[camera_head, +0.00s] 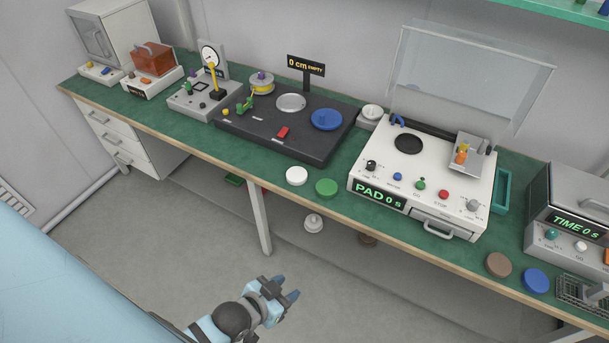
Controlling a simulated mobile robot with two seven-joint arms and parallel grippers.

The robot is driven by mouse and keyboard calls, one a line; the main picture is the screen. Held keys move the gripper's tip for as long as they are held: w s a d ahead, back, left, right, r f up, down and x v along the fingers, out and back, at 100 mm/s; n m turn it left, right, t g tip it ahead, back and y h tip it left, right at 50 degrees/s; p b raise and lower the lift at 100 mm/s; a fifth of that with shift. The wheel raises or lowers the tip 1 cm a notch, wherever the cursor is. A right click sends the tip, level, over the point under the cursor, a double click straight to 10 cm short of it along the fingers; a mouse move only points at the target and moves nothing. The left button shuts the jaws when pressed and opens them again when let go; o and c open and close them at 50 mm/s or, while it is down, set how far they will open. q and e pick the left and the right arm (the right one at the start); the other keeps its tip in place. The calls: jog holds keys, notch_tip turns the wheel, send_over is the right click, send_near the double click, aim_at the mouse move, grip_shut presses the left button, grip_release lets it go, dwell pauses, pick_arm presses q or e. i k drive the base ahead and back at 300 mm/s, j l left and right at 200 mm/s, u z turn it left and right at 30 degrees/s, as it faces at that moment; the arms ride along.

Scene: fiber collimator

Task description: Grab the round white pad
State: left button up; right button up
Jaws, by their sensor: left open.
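The round white pad (297,176) lies flat on the green bench top near its front edge, left of a round green pad (326,187). My left gripper (290,292) is in front of the bench, over the floor, lower in the picture than the white pad and well apart from it. Its blue-grey fingers are open with nothing between them. My right gripper does not show.
A black platform (330,147) with a blue disc stands behind the pads. A white machine (428,188) labelled PAD stands to their right. Brown (498,264) and blue (536,280) pads lie farther right. The bench's front edge (250,185) is near the white pad.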

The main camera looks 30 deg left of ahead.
aim_at(296, 176)
jog(key=i+j+z, duration=0.2)
jog(key=j, duration=1)
jog(key=i+j+z, duration=0.25)
jog(key=j, duration=1)
jog(key=j+z, duration=0.2)
jog(key=j, duration=1.1)
